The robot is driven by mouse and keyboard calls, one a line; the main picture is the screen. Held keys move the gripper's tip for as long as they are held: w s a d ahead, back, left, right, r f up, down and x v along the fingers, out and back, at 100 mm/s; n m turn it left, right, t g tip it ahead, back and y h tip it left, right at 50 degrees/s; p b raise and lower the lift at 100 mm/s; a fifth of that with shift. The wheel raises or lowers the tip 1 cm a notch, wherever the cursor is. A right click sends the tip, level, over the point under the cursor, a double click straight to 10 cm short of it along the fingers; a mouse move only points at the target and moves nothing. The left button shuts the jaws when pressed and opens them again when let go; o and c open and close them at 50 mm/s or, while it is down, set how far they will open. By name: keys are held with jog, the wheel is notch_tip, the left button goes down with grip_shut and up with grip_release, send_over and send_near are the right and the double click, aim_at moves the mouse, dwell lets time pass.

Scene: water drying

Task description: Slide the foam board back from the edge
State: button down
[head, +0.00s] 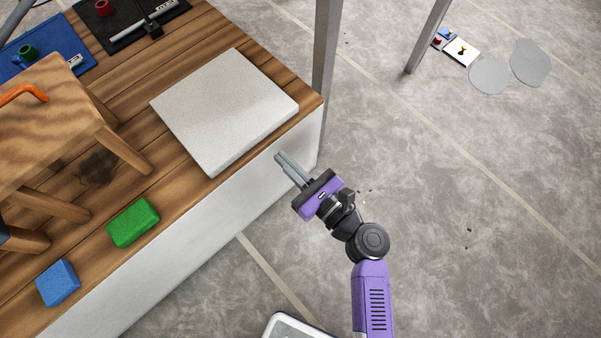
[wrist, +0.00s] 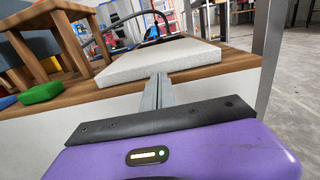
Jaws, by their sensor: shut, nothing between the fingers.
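The foam board (head: 225,108) is a flat, pale grey-white square slab lying on the wooden tabletop, its near side close to the table's front edge. It also shows in the wrist view (wrist: 160,62), ahead of the fingers. My gripper (head: 279,157) is shut and empty, just off the table's front edge, with its fingertips pointing toward the board's near side. In the wrist view the closed fingers (wrist: 157,78) overlap the board's lower front side; I cannot tell for certain whether they touch it, though the head view shows a gap.
A green block (head: 133,222) and a blue block (head: 58,283) lie on the wooden table (head: 180,190) to the left. A wooden stool (head: 60,120) stands behind them. A metal post (head: 326,70) rises by the table's right corner. Open floor (head: 470,200) lies to the right.

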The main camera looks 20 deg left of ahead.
aim_at(251, 127)
jog(key=shift+b+x, duration=0.85)
jog(key=shift+x, duration=2.1)
jog(key=b+x, duration=0.1)
jog(key=x, duration=0.5)
jog(key=shift+w, duration=0.1)
